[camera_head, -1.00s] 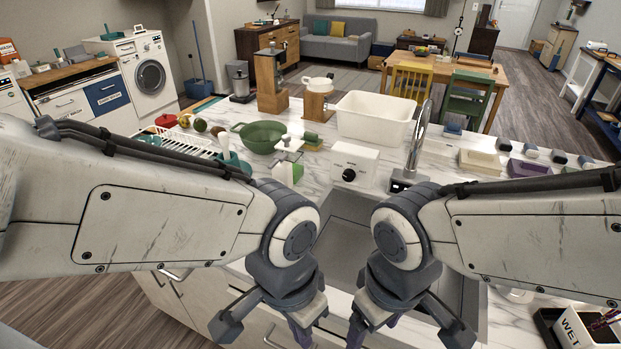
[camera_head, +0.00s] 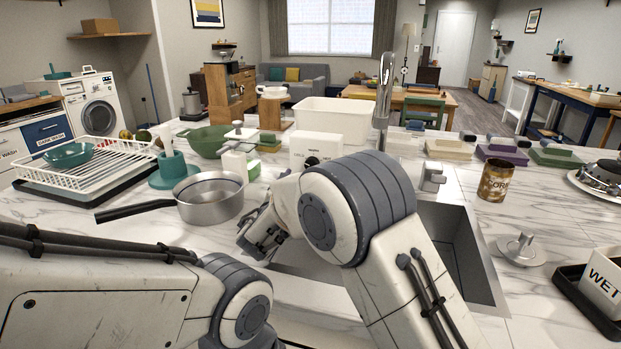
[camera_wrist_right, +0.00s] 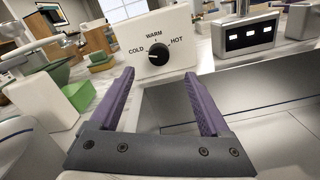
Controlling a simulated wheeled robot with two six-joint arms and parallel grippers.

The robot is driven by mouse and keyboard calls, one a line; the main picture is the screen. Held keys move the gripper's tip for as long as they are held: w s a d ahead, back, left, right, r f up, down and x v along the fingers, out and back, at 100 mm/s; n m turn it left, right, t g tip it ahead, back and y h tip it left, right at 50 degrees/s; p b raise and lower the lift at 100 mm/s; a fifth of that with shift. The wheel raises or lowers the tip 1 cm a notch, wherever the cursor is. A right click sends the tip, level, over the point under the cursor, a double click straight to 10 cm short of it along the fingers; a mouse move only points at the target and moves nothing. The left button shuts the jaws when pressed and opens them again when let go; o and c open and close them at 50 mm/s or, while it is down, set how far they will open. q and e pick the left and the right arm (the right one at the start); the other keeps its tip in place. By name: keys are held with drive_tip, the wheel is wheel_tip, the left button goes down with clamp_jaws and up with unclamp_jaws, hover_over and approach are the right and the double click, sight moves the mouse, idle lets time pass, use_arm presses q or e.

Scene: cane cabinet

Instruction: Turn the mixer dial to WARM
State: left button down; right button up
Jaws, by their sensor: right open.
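The mixer is a white box (camera_head: 325,148) behind the sink, with a black dial (camera_head: 311,161) on its front. In the right wrist view the dial (camera_wrist_right: 158,54) sits under the label WARM, with COLD at its left and HOT at its right. Its pointer is too small to read surely. My right gripper (camera_head: 262,240) is in front of the box. In the wrist view its purple fingers (camera_wrist_right: 162,100) are open and empty, apart from the dial, which appears beyond and between them. My left arm shows at the lower left, but its gripper is out of view.
The sink (camera_head: 455,250) lies below and right of my right arm. A metal faucet (camera_head: 383,100) stands right of the box. A pan (camera_head: 210,198), a soap dispenser (camera_head: 237,155) and a teal brush holder (camera_head: 172,170) stand left. A can (camera_head: 495,181) stands right.

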sight(312, 164)
drive_tip(key=p+x, duration=0.1)
drive_tip(key=x, duration=0.9)
drive_tip(key=shift+w+p, duration=0.15)
drive_tip(key=shift+p, duration=0.25)
